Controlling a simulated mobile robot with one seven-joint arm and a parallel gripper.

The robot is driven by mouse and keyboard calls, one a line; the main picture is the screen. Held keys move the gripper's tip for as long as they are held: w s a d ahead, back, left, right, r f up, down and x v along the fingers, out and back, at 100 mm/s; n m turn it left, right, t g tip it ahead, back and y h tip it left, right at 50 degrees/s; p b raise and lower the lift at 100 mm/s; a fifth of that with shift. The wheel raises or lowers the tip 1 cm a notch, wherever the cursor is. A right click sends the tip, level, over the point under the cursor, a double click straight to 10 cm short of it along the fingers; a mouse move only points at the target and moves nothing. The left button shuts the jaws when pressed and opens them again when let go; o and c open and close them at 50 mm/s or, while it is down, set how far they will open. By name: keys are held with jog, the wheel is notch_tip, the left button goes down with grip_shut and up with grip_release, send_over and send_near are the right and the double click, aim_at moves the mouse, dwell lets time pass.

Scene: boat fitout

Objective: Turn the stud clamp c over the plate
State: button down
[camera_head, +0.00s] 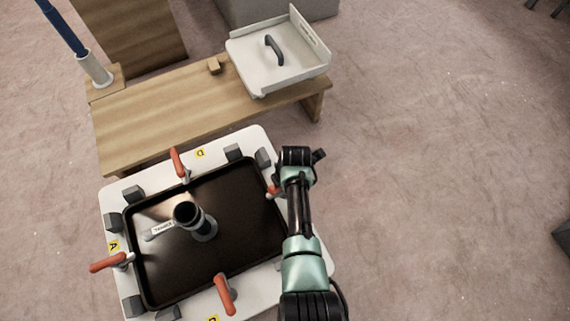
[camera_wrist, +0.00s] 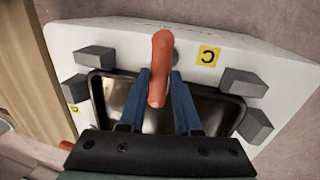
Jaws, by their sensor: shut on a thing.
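The orange handle of stud clamp c (camera_wrist: 160,65) is between the blue fingers of my gripper (camera_wrist: 158,100), which is shut on it. In the wrist view the handle stands by the yellow C label (camera_wrist: 208,55) and overlaps the edge of the dark plate (camera_wrist: 125,92). How far it reaches over the plate is hard to tell. In the head view only a bit of clamp c (camera_head: 272,191) shows beside my arm at the frame's right side. The plate (camera_head: 245,215) lies in the white frame (camera_head: 112,200).
Three other orange clamps stand at the frame: at label A (camera_head: 108,262), at label D (camera_head: 178,163) and at the bottom (camera_head: 224,292). Grey blocks surround the plate. A dark upright cylinder (camera_head: 188,215) stands on it. A wooden bench (camera_head: 160,125) holds a white tray (camera_head: 262,80).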

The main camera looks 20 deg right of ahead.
jog(key=shift+w+r, duration=0.1)
jog(key=shift+w, duration=0.1)
jog(key=c, duration=0.7)
grip_release()
jog(key=shift+s, duration=0.1)
jog(key=shift+o, duration=0.2)
notch_tip(320, 180, up, 13)
jog(key=s+p, duration=0.2)
jog(key=p, duration=0.5)
jog(key=shift+s+f, duration=0.2)
jog(key=shift+s, duration=0.1)
jog(key=shift+w, duration=0.1)
